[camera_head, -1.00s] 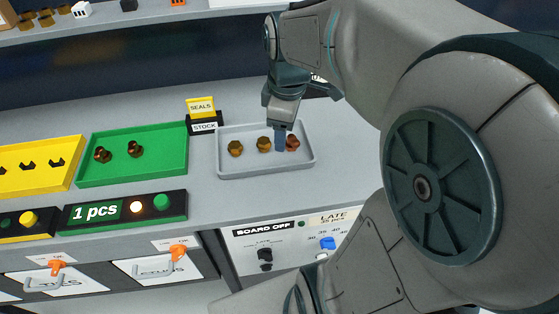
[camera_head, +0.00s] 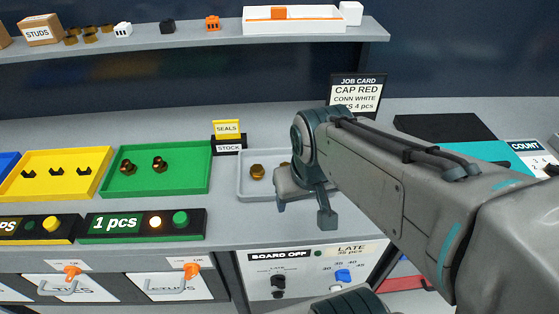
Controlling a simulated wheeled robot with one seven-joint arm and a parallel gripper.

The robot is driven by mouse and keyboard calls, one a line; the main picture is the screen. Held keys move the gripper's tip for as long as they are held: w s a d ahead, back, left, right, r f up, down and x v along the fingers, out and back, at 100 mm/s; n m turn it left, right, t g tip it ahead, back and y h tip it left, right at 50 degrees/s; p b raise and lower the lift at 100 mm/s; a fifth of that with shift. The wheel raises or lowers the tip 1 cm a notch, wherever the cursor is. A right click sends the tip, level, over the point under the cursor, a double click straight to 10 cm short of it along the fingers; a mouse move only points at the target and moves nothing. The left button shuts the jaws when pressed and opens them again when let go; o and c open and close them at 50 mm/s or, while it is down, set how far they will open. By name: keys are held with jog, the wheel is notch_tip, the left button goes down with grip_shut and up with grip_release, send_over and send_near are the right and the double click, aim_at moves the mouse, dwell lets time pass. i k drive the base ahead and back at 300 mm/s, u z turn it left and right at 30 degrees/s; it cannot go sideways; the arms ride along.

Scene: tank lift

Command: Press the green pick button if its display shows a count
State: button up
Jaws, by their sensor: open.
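The green pick button (camera_head: 180,218) is a round green knob at the right end of a dark panel below the green tray (camera_head: 198,177). Its green display (camera_head: 116,223) reads "1 pcs". My arm hides the right part of the grey tray.
Two brown fittings (camera_head: 159,164) lie in the green tray. A yellow tray (camera_head: 57,190) and its panel with a yellow button (camera_head: 51,223) stand to the left. A SEALS/STOCK sign (camera_head: 228,138) stands behind. The counter between button and gripper is clear.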

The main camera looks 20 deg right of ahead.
aim_at(181, 219)
jog(key=u, duration=1.25)
jog(key=k, duration=0.15)
jog(key=z, duration=0.15)
